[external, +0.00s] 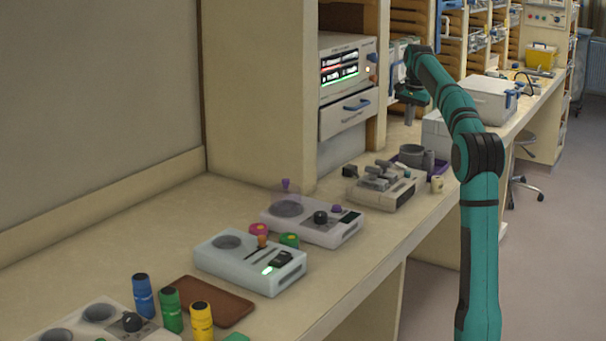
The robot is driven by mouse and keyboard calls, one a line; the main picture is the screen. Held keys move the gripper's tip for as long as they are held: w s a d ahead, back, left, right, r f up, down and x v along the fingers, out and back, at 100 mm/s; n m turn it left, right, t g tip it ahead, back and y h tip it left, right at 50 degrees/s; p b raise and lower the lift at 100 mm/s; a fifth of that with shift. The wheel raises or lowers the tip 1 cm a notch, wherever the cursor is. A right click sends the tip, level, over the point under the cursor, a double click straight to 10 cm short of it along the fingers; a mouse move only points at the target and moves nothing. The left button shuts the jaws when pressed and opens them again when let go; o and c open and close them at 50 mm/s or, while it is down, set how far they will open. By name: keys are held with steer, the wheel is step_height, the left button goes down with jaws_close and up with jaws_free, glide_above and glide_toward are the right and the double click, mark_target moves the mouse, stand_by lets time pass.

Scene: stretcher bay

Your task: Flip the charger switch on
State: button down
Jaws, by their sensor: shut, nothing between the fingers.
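My gripper (409,116) is shut and empty. It points down above the far part of the bench, to the right of the shelf column. I cannot tell which switch is the charger's.
A drawer (345,117) with a blue handle is under the boxed unit. Grey devices (330,232) and (402,193) stand along the bench. Blue (142,296), green (171,310) and yellow (201,321) cylinders stand near a brown tray (232,311). A white case (490,98) stands farther right.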

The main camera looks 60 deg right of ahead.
mark_target(397, 163)
steer(key=shift+r+t, duration=0.1)
steer(key=shift+t, duration=0.4)
steer(key=x, duration=1.4)
